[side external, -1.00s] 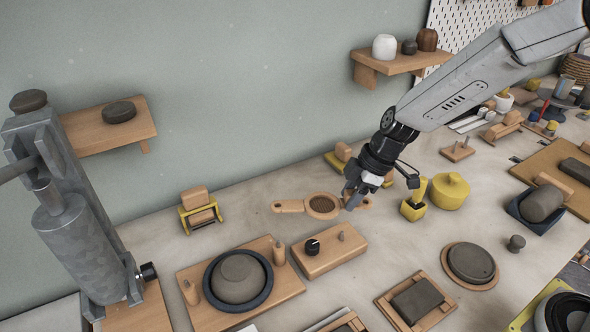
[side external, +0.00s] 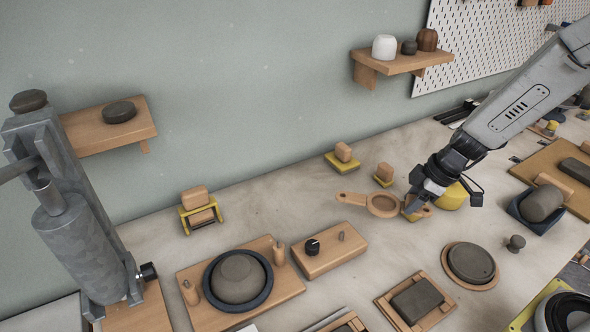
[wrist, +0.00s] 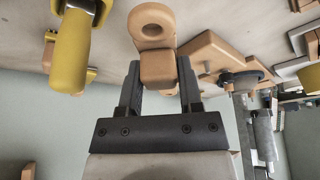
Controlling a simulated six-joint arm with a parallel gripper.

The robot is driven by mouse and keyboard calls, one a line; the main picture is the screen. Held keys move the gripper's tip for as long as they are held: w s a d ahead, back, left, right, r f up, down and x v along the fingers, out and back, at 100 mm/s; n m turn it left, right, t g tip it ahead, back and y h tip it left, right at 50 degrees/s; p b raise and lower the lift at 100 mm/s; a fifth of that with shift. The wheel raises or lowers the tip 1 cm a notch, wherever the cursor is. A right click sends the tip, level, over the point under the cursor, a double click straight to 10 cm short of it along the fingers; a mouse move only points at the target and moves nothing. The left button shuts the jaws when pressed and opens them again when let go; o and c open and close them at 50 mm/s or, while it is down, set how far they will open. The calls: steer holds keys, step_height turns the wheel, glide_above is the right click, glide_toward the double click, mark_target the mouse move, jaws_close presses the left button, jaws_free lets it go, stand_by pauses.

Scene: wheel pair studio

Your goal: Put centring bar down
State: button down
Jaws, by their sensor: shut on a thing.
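The ring end points away from the fingers, and the far handle is hidden.
A wooden box with a black knob (side external: 328,251) and a wheel with clay (side external: 238,278) lie to the left. A round clay slab (side external: 470,264) sits in front right.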

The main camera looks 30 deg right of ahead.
mark_target(396, 232)
steer(key=shift+f, duration=2)
steer(key=shift+f, duration=0.1)
steer(key=shift+f, duration=1.65)
steer(key=shift+f, duration=0.1)
steer(key=shift+c, duration=1.3)
jaws_free()
steer(key=shift+s+d+r, duration=0.1)
steer(key=shift+d+r, duration=0.05)
steer(key=shift+r, duration=0.5)
steer(key=shift+v, duration=5.4)
